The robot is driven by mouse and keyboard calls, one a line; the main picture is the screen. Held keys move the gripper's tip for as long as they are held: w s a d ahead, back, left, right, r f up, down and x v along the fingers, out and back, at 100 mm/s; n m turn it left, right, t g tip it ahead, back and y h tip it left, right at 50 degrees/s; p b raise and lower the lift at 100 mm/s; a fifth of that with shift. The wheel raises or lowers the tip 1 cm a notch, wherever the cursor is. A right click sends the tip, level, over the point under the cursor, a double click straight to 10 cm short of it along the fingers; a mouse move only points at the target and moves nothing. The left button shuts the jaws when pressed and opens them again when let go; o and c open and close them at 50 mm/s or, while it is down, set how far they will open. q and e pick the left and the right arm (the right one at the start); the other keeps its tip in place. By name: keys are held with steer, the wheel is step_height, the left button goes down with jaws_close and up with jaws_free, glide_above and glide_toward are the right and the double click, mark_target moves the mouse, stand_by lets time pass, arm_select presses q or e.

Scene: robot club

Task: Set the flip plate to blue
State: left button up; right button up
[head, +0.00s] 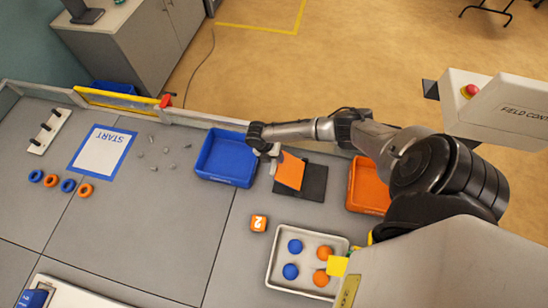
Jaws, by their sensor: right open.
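The flip plate (290,170) shows its orange face. It appears tilted, raised from its dark base (313,187), which lies on the grey field between the blue bin and the orange bin. My right gripper (272,153) reaches in from the right over the far wall side and is at the plate's upper left edge. Its jaws are open, small and partly hidden by the wrist; I cannot tell whether they touch the plate. The plate's other face is hidden. My left gripper is out of view.
A blue bin (225,157) stands left of the plate, an orange bin (366,188) right. Nearer are an orange number cube (259,223) and a white tray (276,264) with blue and orange balls. Grey bits, rings and a START sheet (101,151) lie left. The field's middle is clear.

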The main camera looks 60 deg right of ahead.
steer(key=shift+c, duration=0.4)
jaws_close()
